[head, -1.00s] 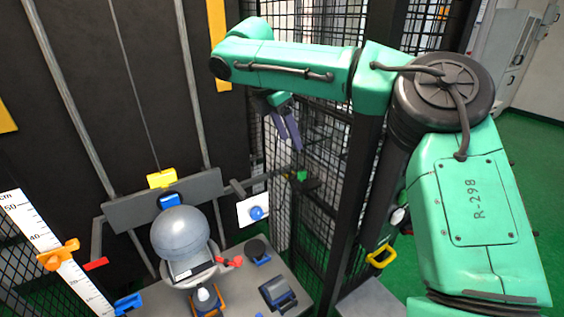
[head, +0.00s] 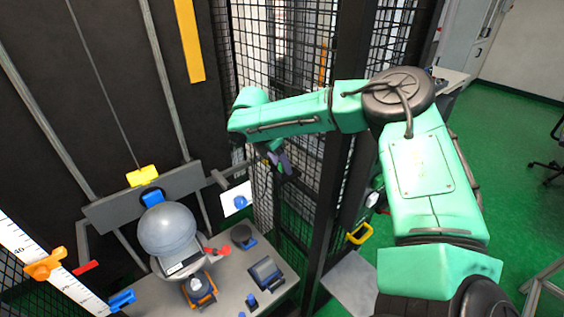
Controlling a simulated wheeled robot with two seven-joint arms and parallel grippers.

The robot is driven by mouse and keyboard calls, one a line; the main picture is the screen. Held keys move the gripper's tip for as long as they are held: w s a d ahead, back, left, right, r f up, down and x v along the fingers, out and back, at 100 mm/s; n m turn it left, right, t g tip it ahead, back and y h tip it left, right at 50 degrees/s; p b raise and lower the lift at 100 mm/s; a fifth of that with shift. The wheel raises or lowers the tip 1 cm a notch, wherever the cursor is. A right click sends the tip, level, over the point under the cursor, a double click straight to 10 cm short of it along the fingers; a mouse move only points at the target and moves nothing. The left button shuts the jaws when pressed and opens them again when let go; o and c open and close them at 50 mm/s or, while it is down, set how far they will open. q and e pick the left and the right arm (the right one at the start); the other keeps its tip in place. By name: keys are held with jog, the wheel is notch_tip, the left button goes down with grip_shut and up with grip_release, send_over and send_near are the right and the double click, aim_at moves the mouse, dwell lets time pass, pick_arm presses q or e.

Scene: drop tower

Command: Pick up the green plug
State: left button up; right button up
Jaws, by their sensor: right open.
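The green plug cannot be made out for certain now. A second ago a small green piece showed on a dark bracket at the right end of the grey bar, and my right gripper now covers that area. My right gripper (head: 284,166) has dark purple-grey fingers and points down in front of the mesh, just right of the white card. It is open. Whether it touches anything cannot be told at this size. My left gripper is out of view.
A grey sphere (head: 167,230) sits on a stand on the grey table (head: 225,291). The white card (head: 237,198) with a blue knob is left of my gripper. A dark post (head: 330,190) and black mesh stand close to my right arm. A yellow handle (head: 360,234) is further right.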

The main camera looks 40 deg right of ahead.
jog(key=shift+s, duration=0.15)
jog(key=shift+c, duration=1.2)
grip_shut()
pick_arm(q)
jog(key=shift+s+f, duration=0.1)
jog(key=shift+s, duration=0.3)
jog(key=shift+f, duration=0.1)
pick_arm(e)
jog(key=shift+r, duration=0.15)
